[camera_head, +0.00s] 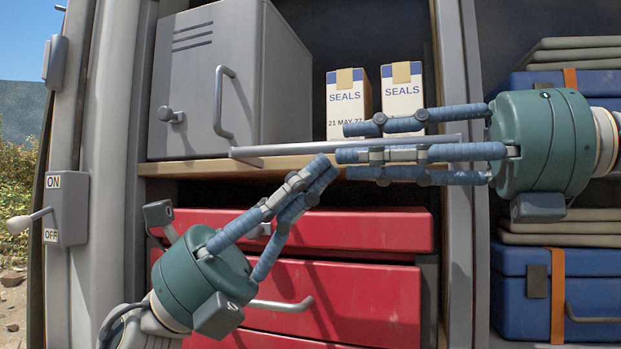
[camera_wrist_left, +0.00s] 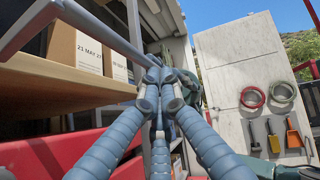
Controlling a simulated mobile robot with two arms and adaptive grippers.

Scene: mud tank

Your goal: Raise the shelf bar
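The shelf bar (camera_head: 275,149) is a thin grey rail along the front edge of the wooden shelf (camera_head: 190,167). In the left wrist view the bar (camera_wrist_left: 105,35) runs from the upper left toward my left fingertips. My left gripper (camera_head: 322,167) reaches up from below, its fingers closed together, tips just under the bar's middle; I cannot tell if they touch it. My right gripper (camera_head: 347,150) comes in from the right with its fingers spread and pointing left. The bar's right part passes between its upper and middle fingers in the picture, partly hidden; I see no grip on it.
A grey metal box (camera_head: 195,95) and two SEALS cartons (camera_head: 349,95) (camera_head: 402,80) stand on the shelf behind the bar. Red drawers (camera_head: 345,295) lie below, with blue cases (camera_head: 590,262) at the right. An ON/OFF switch (camera_head: 66,209) is on the left post.

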